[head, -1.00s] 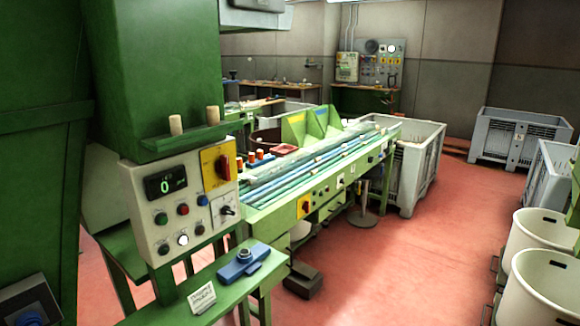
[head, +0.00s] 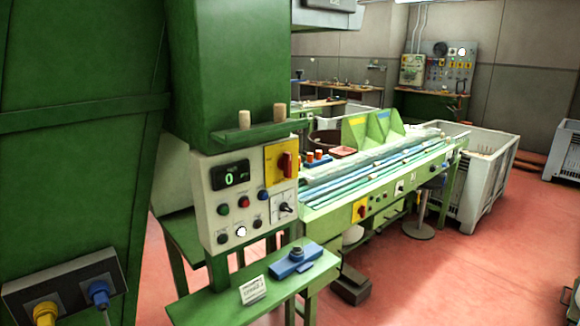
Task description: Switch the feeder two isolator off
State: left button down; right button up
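A red rotary handle on a yellow plate (head: 283,164) sits at the upper right of a cream control panel (head: 207,205) on the green machine. The handle looks roughly upright; any wording on it is too small to read. A second red handle on a yellow plate (head: 361,210) is on the front of the long green sorting table (head: 330,222). I cannot tell from lettering which one is the feeder two isolator. Neither of my grippers is in view.
The panel has a lit display (head: 230,176), several buttons and a black selector (head: 287,208). A green bench (head: 200,308) below holds a blue device (head: 297,260) and a small sign (head: 253,290). A socket box (head: 62,280) is at lower left. Red floor (head: 440,280) is clear at right.

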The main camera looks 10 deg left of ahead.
aim_at(284, 164)
jog(key=u, duration=0.5)
jog(key=i+l+u, duration=0.15)
jog(key=l+u, duration=0.2)
jog(key=i+l+u, duration=0.15)
jog(key=l+u, duration=0.55)
jog(key=l, duration=0.15)
